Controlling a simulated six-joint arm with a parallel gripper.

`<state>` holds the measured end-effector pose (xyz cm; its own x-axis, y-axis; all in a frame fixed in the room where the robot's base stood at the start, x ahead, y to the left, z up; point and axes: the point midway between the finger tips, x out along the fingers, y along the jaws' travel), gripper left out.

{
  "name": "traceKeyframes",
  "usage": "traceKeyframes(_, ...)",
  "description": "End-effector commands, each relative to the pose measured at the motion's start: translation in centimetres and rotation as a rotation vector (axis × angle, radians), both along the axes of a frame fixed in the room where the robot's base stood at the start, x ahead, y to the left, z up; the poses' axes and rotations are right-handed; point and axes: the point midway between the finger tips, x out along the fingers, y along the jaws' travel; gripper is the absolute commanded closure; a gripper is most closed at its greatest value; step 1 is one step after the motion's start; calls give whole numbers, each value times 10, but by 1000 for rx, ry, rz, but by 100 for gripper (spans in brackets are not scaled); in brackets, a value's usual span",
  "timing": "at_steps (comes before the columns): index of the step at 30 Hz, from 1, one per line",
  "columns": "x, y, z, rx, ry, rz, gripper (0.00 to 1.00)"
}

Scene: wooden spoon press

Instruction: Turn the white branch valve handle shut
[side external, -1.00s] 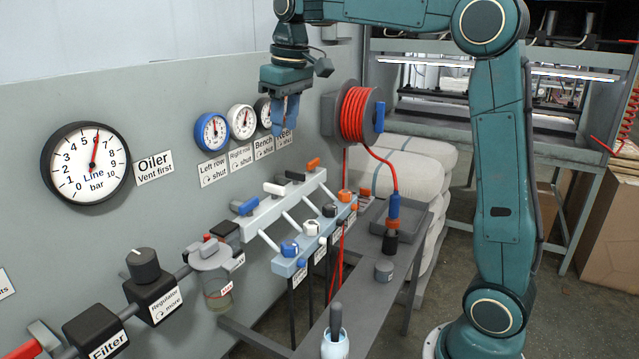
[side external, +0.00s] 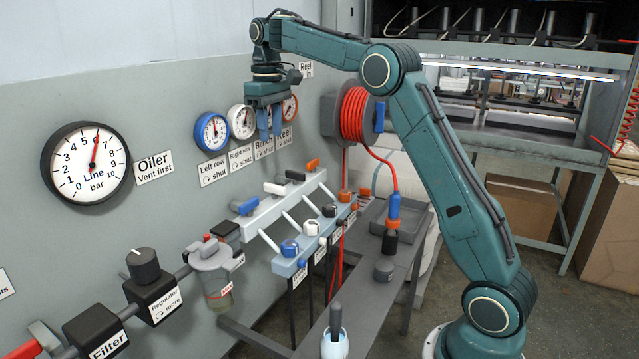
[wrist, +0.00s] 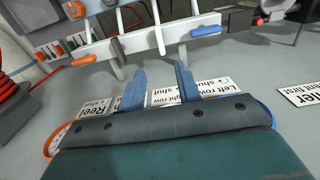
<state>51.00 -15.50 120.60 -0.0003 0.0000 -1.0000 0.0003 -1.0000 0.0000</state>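The white branch valve handle (side external: 274,188) sits on the pale manifold bar (side external: 262,217), between the blue handle (side external: 244,206) and the black handle (side external: 295,175). My gripper (side external: 269,138) is above the bar and apart from the handle, close to the wall gauges, with its fingers pointing down. In the wrist view my gripper (wrist: 161,75) is open, with two blue fingers apart and nothing between them. The manifold bar (wrist: 140,40) crosses ahead of the fingertips there, with the orange handle (wrist: 84,60) and blue handle (wrist: 205,31) at its ends.
Small gauges, including the blue-rimmed one (side external: 212,132), and label plates line the wall behind my gripper. An orange handle (side external: 313,163) stands at the bar's far end. Several small regulators, one with a white knob (side external: 311,228), sit in front. A red hose reel (side external: 355,114) is to the right.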

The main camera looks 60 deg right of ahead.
Motion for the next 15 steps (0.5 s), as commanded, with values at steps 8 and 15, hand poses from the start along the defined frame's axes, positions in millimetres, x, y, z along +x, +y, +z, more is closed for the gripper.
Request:
traceKeyframes(8, 0, 0, -12, 1, 2, 0, 66)
traceKeyframes(15, -1, 0, -36, 1, 2, 0, 66)
